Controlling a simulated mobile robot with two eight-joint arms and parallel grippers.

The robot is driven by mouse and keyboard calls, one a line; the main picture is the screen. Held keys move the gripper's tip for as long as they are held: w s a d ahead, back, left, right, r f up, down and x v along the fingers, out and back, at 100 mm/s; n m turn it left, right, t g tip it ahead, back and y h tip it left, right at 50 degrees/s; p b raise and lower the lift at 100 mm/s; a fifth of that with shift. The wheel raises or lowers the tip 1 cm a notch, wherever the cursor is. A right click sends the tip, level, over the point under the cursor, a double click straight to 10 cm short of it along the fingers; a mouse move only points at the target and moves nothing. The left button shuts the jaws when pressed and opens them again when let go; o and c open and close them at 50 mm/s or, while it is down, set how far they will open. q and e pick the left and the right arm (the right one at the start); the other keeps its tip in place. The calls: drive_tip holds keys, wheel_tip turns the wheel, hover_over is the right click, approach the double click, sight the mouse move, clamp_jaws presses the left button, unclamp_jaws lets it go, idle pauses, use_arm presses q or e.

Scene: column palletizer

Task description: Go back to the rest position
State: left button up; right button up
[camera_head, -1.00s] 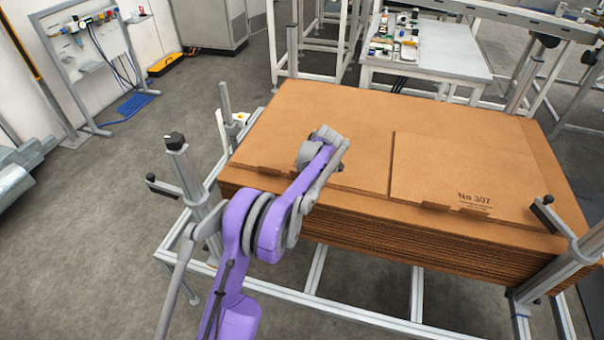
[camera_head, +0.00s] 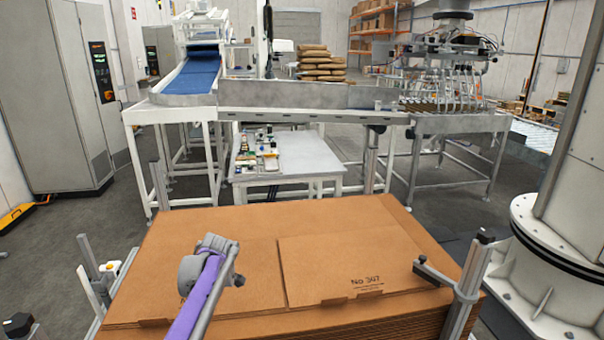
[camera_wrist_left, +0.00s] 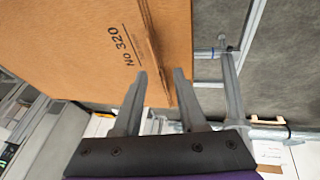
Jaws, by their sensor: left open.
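My left arm's purple and grey end reaches over the left part of a stack of flat brown cardboard (camera_head: 215,225) in the head view. Its fingers cannot be made out there. In the left wrist view my left gripper (camera_wrist_left: 160,74) has its two grey fingers apart. A cardboard sheet printed "No 320" (camera_wrist_left: 85,40) lies beyond them, and its edge shows between the fingertips; I cannot tell how far apart they are in depth. A sheet printed "No 307" (camera_head: 350,262) lies on the stack's right side. My right gripper is not in view.
Metal posts stand around the stack, one at its right corner (camera_head: 468,285). Behind it are a small white table (camera_head: 315,160) with parts and a conveyor with a blue belt (camera_head: 193,75). A white column base (camera_head: 545,260) stands at the right. Grey floor shows at the left.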

use_arm(q)
drive_tip(key=s+d+r+m+t+h, duration=0.1)
drive_tip(key=s+d+r+m, duration=0.4)
drive_tip(key=s, duration=0.4)
drive_tip(key=s+d+f+m+t+h, duration=0.1)
drive_tip(key=s+d+f+m, duration=0.1)
drive_tip(key=s+m, duration=0.3)
drive_tip(key=s+d+f+m+h, duration=0.1)
drive_tip(key=s+d+f+m, duration=0.2)
drive_tip(key=s, duration=0.9)
drive_tip(key=s+d+f+m+t+h, duration=0.1)
drive_tip(key=s+d+f+m, duration=0.1)
drive_tip(key=s+d+m, duration=0.3)
drive_tip(key=s+m, duration=0.1)
drive_tip(key=s, duration=0.3)
drive_tip(key=shift+s+f+m+t+h, duration=0.2)
drive_tip(key=shift+m+t+h, duration=0.1)
drive_tip(key=shift+m, duration=0.1)
